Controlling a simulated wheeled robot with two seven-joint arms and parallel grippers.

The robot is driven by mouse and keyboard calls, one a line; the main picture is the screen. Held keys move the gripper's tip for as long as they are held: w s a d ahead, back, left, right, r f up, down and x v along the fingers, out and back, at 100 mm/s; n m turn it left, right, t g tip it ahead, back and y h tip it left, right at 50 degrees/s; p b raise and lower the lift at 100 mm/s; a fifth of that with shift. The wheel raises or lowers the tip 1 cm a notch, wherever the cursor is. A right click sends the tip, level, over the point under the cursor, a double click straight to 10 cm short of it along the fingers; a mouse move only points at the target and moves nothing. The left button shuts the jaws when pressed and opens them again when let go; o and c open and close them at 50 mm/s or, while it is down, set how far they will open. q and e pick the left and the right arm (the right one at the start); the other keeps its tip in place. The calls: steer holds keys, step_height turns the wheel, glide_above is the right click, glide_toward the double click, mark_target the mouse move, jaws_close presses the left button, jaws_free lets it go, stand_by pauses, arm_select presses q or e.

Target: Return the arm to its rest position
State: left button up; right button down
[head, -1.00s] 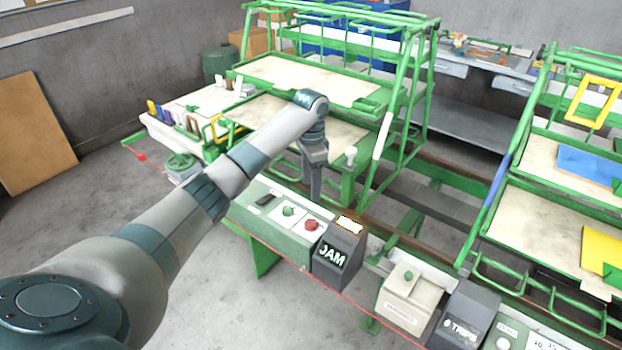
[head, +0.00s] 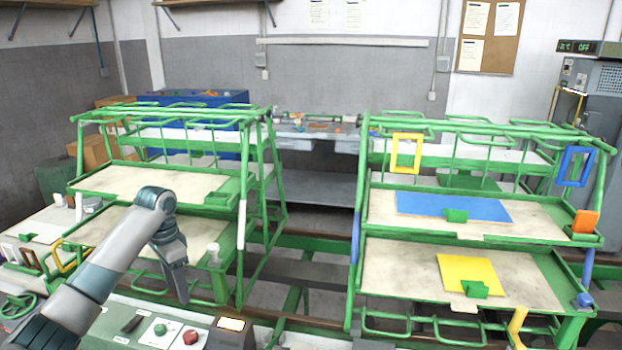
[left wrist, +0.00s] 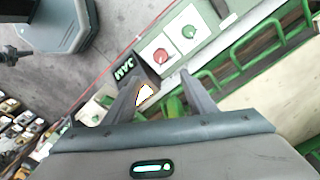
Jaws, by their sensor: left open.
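My left arm comes in from the lower left in the head view. My left gripper (head: 180,290) points down behind the control panel (head: 125,325), near the red button (head: 191,337) and the green button (head: 160,329). In the left wrist view the two fingers of my left gripper (left wrist: 158,84) are spread apart with nothing held between them. The red button (left wrist: 160,55) and the dark JAM box (left wrist: 128,72) show beyond the fingers. My right gripper is in neither view.
A green rack (head: 240,195) with sloped shelves stands just behind my gripper. A second green rack (head: 360,250) at the right carries a blue panel (head: 452,206) and a yellow panel (head: 465,270).

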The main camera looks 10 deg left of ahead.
arm_select(q)
steer(key=s+d+f+t, duration=0.1)
steer(key=s+d+f, duration=0.8)
steer(key=s+f, duration=0.15)
steer(key=s+d+f, duration=0.9)
steer(key=f, duration=0.3)
steer(key=s+d+r+n+t, duration=0.1)
steer(key=s+n, duration=0.2)
steer(key=s, duration=0.9)
steer(key=s+d+r+n+t, duration=0.1)
steer(key=s+n+t, duration=0.15)
steer(key=s, duration=0.95)
step_height(320, 180, down, 29)
steer(key=g+b, duration=0.2)
steer(key=s+a+f+g+b, duration=0.1)
steer(key=s+a+f, duration=0.2)
steer(key=s+f, duration=1.6)
steer(key=shift+a+f, duration=0.15)
steer(key=shift+f, duration=0.3)
